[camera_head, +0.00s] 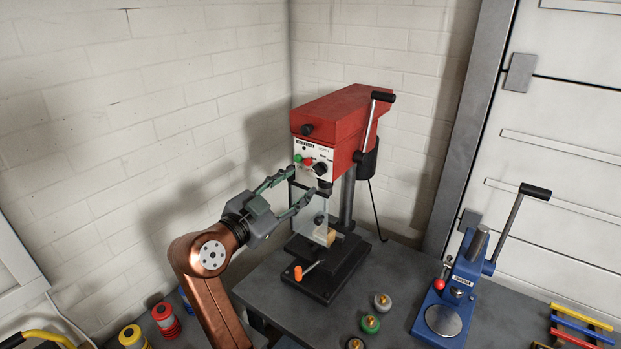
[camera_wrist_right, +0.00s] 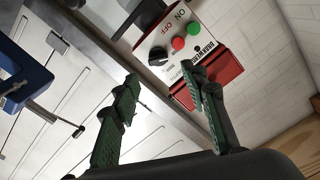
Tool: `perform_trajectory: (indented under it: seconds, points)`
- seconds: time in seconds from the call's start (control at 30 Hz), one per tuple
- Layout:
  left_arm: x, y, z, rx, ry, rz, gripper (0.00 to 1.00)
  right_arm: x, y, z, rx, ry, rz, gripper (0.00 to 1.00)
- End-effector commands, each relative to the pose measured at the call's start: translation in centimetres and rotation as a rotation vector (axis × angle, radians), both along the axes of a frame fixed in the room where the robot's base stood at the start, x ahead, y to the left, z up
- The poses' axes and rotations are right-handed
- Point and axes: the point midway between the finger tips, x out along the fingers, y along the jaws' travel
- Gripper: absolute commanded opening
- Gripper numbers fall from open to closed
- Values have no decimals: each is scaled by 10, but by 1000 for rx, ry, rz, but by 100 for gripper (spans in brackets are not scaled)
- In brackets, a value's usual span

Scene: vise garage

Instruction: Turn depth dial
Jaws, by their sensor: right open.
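The red drill press (camera_head: 335,115) stands on the bench against the wall corner. The depth dial, a black knob (camera_head: 320,168), sits on its white front panel, right of a green and a red button. My right gripper (camera_head: 300,183) is open and empty, fingers pointing at the panel, just below and left of the dial. In the right wrist view the dial (camera_wrist_right: 157,54) shows on the panel beyond the gap between the open fingertips (camera_wrist_right: 160,73). I see no contact with it. My left gripper is not in view.
A clear guard (camera_head: 318,218) hangs below the press head, close to the lower finger. A lever (camera_head: 370,125) is on the press's right side. A blue arbor press (camera_head: 455,285) stands at right. Small round pieces (camera_head: 370,323) lie on the bench front.

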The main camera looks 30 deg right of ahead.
Motion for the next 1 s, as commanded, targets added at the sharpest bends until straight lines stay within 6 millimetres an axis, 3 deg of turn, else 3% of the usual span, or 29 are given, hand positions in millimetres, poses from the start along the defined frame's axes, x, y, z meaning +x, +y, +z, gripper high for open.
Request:
perform_trajectory:
  seconds: [0.2,0.4,0.77,1.0]
  points:
    - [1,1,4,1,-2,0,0,12,-35,2,-2,0,-5,41]
    - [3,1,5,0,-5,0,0,21,-56,1,-1,1,-5,41]
    - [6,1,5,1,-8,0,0,24,-61,0,0,1,-3,41]
    - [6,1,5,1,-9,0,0,23,-61,0,0,1,-3,25]
